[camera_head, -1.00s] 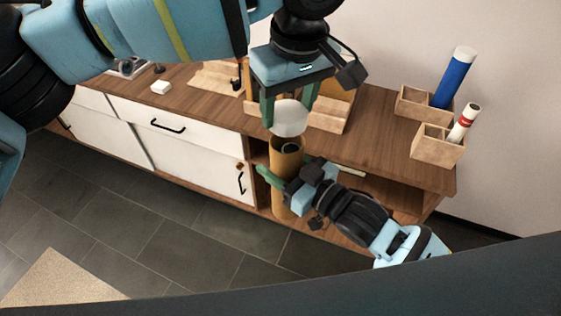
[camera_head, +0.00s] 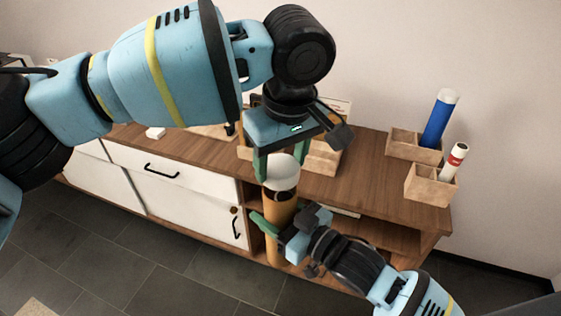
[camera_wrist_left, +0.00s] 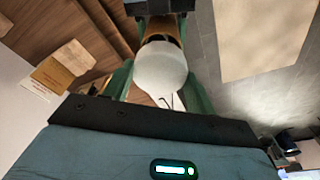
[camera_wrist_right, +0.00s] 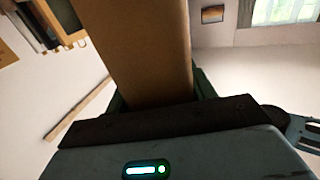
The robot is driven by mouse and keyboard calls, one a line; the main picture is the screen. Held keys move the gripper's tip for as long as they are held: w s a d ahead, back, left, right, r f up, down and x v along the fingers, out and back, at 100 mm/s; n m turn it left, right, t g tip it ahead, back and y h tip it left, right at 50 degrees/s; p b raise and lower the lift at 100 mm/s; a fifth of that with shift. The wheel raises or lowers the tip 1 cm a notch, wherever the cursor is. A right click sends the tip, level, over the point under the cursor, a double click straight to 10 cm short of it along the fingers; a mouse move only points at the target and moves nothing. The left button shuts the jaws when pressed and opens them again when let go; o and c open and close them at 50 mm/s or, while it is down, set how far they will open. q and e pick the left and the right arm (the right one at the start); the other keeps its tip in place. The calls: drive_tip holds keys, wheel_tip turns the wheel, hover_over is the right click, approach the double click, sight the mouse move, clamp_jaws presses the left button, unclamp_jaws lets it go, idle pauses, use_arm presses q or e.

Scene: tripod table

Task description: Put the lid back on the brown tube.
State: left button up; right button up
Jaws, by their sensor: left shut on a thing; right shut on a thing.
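The brown tube (camera_head: 277,222) stands roughly upright in front of the cabinet in the head view. My right gripper (camera_head: 262,226) is shut around its upper part, and the tube (camera_wrist_right: 140,45) fills the middle of the right wrist view. The white lid (camera_head: 282,173) is held by my left gripper (camera_head: 282,160), shut on it, just above the tube's top. A dark band shows between lid and tube in the head view. In the left wrist view the lid (camera_wrist_left: 160,68) covers most of the tube's mouth. I cannot tell whether lid and tube touch.
The wooden cabinet (camera_head: 350,190) with white fronts stands behind the tube. On its right, wooden holders (camera_head: 430,184) carry a blue tube (camera_head: 438,120) and a white and red tube (camera_head: 454,160). Grey floor (camera_head: 140,250) is clear at the lower left.

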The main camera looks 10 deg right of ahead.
use_arm(q)
drive_tip(key=shift+f, duration=0.1)
drive_tip(key=shift+f, duration=0.8)
drive_tip(key=shift+f, duration=0.65)
drive_tip(key=o, duration=1)
wheel_tip(320, 180, up, 12)
drive_tip(key=s, duration=0.1)
drive_tip(key=shift+s+d, duration=0.35)
drive_tip(key=shift+f, duration=0.1)
